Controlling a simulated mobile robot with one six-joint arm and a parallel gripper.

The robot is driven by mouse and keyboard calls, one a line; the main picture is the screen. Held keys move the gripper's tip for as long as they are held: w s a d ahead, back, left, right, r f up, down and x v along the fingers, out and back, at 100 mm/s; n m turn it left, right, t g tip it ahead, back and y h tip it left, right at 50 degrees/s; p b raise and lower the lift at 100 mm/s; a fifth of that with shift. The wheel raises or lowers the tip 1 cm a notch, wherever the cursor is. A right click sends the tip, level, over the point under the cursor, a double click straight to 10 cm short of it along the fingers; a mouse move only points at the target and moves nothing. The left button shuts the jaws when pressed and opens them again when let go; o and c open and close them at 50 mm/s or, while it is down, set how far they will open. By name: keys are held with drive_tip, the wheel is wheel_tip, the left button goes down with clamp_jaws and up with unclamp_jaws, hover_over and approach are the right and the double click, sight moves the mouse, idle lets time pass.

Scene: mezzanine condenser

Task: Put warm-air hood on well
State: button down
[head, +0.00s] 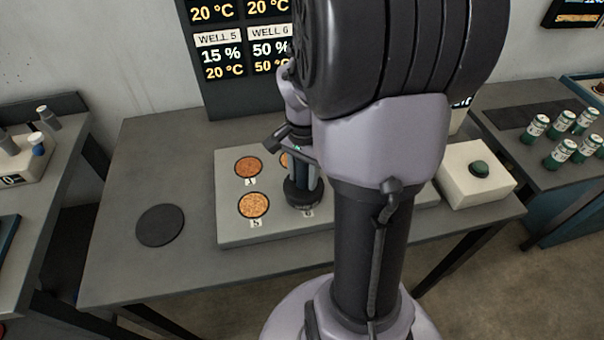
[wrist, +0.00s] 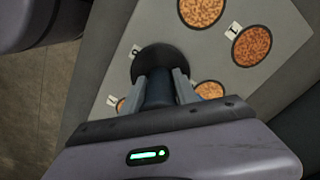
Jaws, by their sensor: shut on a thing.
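The warm-air hood (head: 304,193) is a dark cylinder with a wide, round black base. It is upright over the well beside the label 6 on the grey well plate (head: 229,218), and covers that well. I cannot tell whether its base touches the plate. My gripper (head: 304,172) is shut on the hood's narrower upper part. In the wrist view the hood (wrist: 155,63) sits between the two fingers of my gripper (wrist: 161,88). Other wells with orange granules show, including well 5 (head: 254,205). My arm hides the plate's right part.
A display (head: 233,55) behind reads 15 % and 20 °C for well 5, 50 % and 50 °C for well 6. A flat dark disc (head: 160,225) lies bare on the table at left. A white box with a green button (head: 479,169) stands right.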

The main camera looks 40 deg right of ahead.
drive_tip(key=shift+f, duration=0.2)
drive_tip(key=c, duration=0.9)
unclamp_jaws()
drive_tip(key=shift+r, duration=0.1)
drive_tip(key=shift+c, duration=0.2)
drive_tip(key=shift+r, duration=0.1)
wheel_tip(320, 180, up, 12)
drive_tip(key=p, duration=0.5)
drive_tip(key=shift+r+p, duration=0.1)
drive_tip(key=shift+p, duration=0.25)
drive_tip(key=s+a+r+n+t, duration=0.2)
drive_tip(key=a+n, duration=0.1)
drive_tip(key=a, duration=0.5)
drive_tip(key=s+a+r+n+t+y, duration=0.1)
drive_tip(key=a+n, duration=0.3)
drive_tip(key=a, duration=0.4)
drive_tip(key=s+a+r+n+t+y, duration=0.1)
drive_tip(key=s+a+r+n, duration=0.3)
drive_tip(key=a, duration=0.4)
drive_tip(key=shift+t, duration=0.9)
